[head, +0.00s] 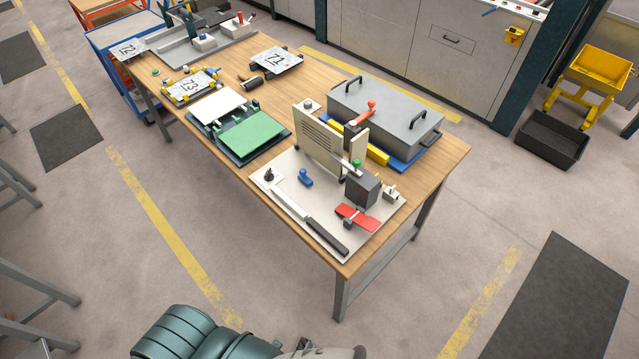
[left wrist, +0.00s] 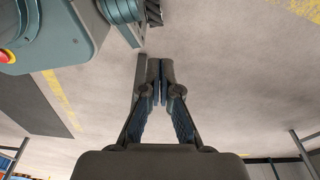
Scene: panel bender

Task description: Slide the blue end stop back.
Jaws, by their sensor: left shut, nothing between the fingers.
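The blue end stop (head: 305,177) is a small blue piece on the light base plate (head: 268,182) at the near end of the wooden bench. It stands behind a white and black bar (head: 310,220) and in front of a cream slotted upright panel (head: 318,140). My left gripper (left wrist: 160,75) shows in the left wrist view. Its fingers are together and empty over bare floor, away from the bench. No gripper is near the end stop. My right gripper does not show in either view.
A dark grey block (head: 362,189) and a red handle (head: 357,218) stand right of the end stop. A black knob (head: 269,174) is to its left. A grey lidded box (head: 385,115) lies behind the upright panel.

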